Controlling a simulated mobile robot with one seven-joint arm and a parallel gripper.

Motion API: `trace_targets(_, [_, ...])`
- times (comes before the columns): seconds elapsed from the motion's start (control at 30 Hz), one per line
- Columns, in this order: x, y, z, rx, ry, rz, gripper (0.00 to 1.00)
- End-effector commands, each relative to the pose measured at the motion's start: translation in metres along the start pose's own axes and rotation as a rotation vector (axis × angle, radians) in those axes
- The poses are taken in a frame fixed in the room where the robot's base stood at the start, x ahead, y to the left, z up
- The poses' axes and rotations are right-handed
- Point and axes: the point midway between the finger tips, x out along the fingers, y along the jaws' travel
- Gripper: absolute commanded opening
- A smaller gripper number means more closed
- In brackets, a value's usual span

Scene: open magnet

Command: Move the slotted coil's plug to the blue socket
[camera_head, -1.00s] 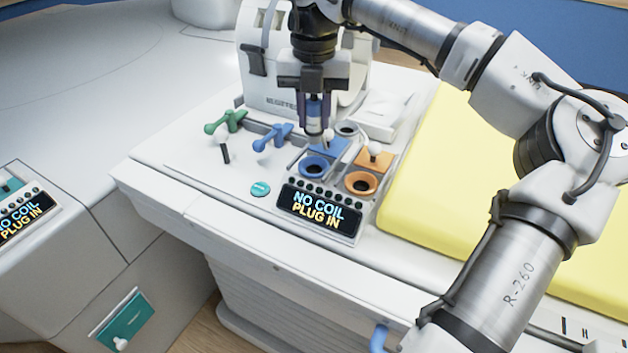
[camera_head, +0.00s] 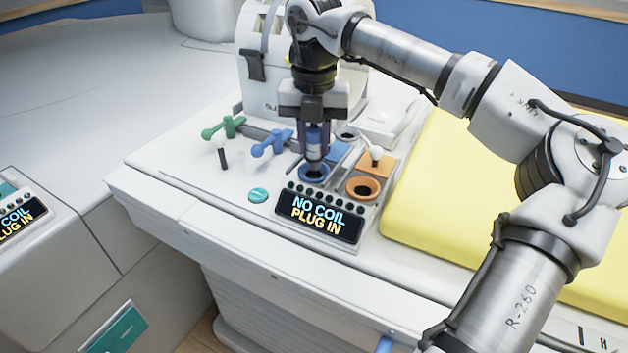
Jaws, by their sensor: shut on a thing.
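The slotted coil (camera_head: 262,84) is a white housing at the back of the table top, partly hidden behind my arm. My gripper (camera_head: 314,150) points down and is shut on the plug (camera_head: 316,136), a grey cylinder with a blue band. The plug's lower end is at the blue socket (camera_head: 304,177), a round blue ring on the panel. The plug looks upright and covers part of the ring's opening. I cannot tell whether it has entered the socket or is just above it.
An orange socket (camera_head: 362,188) is right of the blue one. The panel display (camera_head: 318,214) reads "NO COIL PLUG IN". Green (camera_head: 225,127) and blue (camera_head: 271,144) levers stand to the left, with a teal button (camera_head: 258,195) in front. A yellow mattress (camera_head: 430,180) lies right.

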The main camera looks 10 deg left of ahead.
Motion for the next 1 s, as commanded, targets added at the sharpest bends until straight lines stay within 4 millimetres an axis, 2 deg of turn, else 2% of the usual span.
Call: trace_targets(1.0, [0.021, 0.0, 0.0, 0.0, 0.0, 0.0, 0.0])
